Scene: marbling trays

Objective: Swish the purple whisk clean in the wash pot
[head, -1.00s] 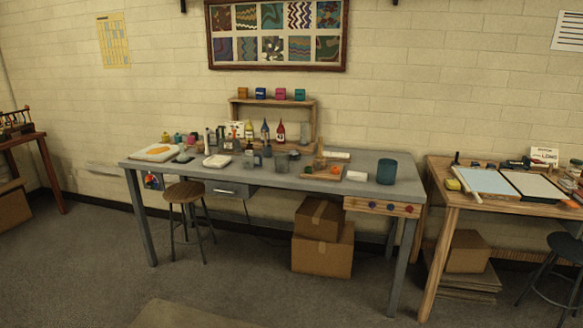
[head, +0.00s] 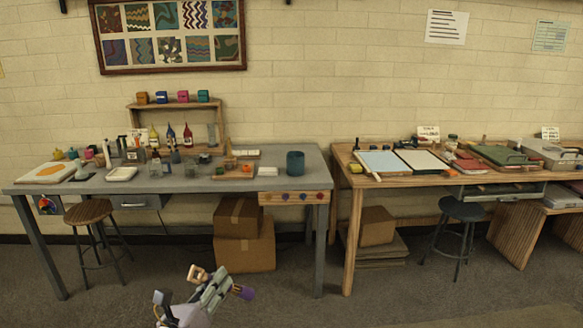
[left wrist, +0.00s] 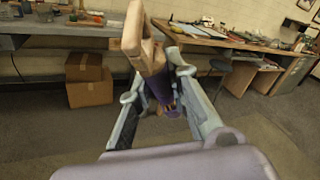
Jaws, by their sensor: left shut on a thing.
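The whisk shows a light wooden part (head: 197,274) and a purple end (head: 243,292) on opposite sides of my left gripper (head: 214,290). That gripper is shut on it, low in the head view, in front of the grey table. In the left wrist view the wooden part (left wrist: 146,45) rises between the fingers, and the purple part (left wrist: 175,107) is partly hidden behind them. A dark teal pot (head: 295,162), which looks like the wash pot, stands upright near the grey table's right end, well apart from the whisk. My right gripper is not in view.
The grey table (head: 265,182) holds several bottles and cups, with a stool (head: 89,212) and cardboard boxes (head: 245,245) below. A wooden table (head: 347,180) with trays stands to its right, past a narrow gap. The floor in front is clear.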

